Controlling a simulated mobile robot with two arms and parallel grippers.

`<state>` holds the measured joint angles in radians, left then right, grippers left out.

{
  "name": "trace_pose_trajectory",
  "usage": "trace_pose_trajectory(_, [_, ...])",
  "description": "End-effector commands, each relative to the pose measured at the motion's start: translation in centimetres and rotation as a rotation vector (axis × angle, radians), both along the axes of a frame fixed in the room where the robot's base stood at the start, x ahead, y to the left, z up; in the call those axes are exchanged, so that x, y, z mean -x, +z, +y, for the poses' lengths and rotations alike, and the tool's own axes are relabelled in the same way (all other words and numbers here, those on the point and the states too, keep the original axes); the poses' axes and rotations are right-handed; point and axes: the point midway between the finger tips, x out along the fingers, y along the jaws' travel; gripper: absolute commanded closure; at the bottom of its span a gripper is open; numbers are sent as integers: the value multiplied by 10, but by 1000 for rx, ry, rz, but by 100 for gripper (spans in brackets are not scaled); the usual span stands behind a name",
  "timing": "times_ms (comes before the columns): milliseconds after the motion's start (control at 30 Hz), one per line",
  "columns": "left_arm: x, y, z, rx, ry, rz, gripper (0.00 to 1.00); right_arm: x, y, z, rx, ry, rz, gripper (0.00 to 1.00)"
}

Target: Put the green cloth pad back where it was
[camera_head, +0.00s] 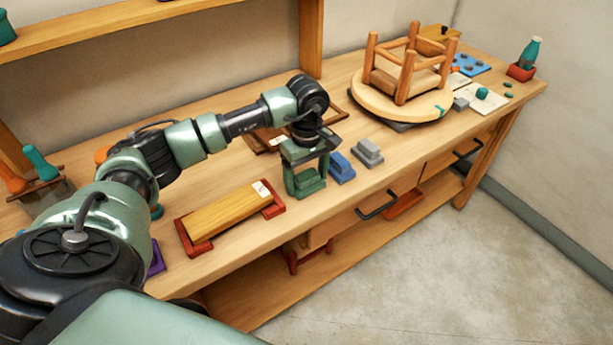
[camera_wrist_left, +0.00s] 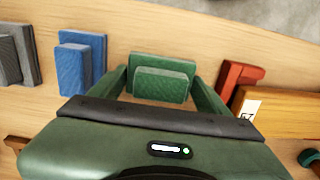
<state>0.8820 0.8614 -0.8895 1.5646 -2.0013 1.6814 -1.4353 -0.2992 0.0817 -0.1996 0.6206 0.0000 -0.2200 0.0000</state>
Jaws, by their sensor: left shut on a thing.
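The green cloth pad (camera_head: 309,183) is a stepped block between the fingers of my left gripper (camera_head: 305,184), near the front edge of the bench. In the left wrist view the pad (camera_wrist_left: 161,82) sits between the two green fingers (camera_wrist_left: 160,92), which are shut on it. The pad is at or just above the bench top; I cannot tell if it touches. A blue pad (camera_head: 341,168) and a grey pad (camera_head: 368,153) of the same stepped form stand in a row to its right in the head view. My right gripper is not in view.
A wooden block (camera_head: 228,212) on red end supports lies left of the gripper. An upturned stool (camera_head: 409,70) stands on a round board at the back right. A dark-framed wooden tray (camera_head: 262,141) lies behind the gripper. Free bench top lies around the pads.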

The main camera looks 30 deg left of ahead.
Motion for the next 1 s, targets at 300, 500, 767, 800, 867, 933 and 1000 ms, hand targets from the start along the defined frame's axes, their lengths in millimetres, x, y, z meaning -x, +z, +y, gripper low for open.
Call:
trace_pose_trajectory(300, [0,-1,0,0,0,0,2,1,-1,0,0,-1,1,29])
trace_pose_trajectory(500, [0,5,0,0,0,-1,2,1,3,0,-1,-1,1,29])
trace_pose_trajectory(767, [-2,51,1,0,1,-8,2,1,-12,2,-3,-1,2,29])
trace_pose_trajectory(800, [-2,60,0,0,1,-7,2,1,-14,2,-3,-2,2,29])
trace_pose_trajectory(867, [-1,73,0,0,0,-5,2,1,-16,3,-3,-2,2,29])
trace_pose_trajectory(933, [-1,87,0,0,0,-5,2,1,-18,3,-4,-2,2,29])
trace_pose_trajectory(1000, [-1,99,0,1,0,-4,2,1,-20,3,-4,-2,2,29])
